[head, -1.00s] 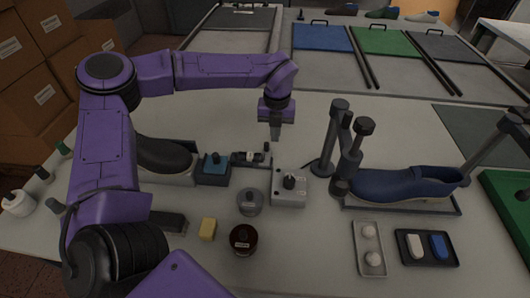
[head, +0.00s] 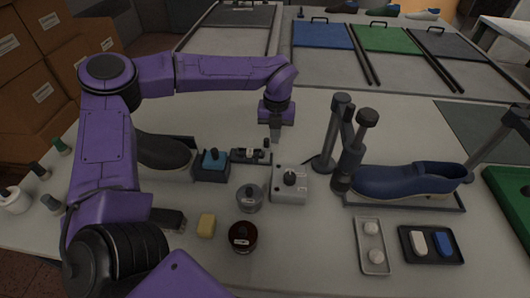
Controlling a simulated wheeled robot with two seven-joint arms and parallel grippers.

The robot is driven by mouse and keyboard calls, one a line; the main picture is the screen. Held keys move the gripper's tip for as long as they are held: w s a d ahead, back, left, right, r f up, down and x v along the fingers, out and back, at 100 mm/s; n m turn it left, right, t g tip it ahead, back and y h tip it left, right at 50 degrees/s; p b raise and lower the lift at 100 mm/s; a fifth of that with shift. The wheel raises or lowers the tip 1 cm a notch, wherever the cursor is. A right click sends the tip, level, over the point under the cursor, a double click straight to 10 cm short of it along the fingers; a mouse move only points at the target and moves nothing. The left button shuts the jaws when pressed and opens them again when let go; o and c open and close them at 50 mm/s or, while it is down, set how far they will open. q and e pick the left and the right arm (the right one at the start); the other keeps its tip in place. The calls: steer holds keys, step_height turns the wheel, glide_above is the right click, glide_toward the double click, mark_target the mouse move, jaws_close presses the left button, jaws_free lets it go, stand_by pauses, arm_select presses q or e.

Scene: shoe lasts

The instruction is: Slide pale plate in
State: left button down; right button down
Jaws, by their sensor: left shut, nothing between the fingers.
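My left gripper (head: 275,138) points down, shut and empty, above the middle of the table. It is behind the grey box with a black knob (head: 290,190) and to the right of a small dark device with pale parts (head: 250,154). The gripper looks apart from both. I cannot tell for sure which thing is the pale plate. Pale grey surfaces show below the flat panels at the back, the blue (head: 322,36), green (head: 383,41) and dark grey (head: 440,46) ones. My right gripper is not in view.
A blue shoe (head: 410,181) sits in a tray beside a dark stand (head: 340,135). In front are a pale tray with white knobs (head: 359,240), a dark tray (head: 432,260), a brown jar (head: 243,237) and a yellow block (head: 206,225). The table behind the gripper is clear.

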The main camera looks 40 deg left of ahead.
arm_select(q)
steer(key=shift+f+b, duration=0.35)
steer(key=shift+f, duration=0.35)
steer(key=shift+s+a+p, duration=0.45)
steer(key=shift+a+p, duration=0.05)
steer(key=shift+a, duration=0.25)
steer(key=shift+d, duration=0.1)
steer(key=shift+w+d, duration=0.2)
steer(key=shift+d, duration=0.05)
steer(key=shift+r, duration=0.2)
step_height(320, 180, up, 8)
steer(key=p, duration=0.6)
steer(key=shift+f, duration=0.15)
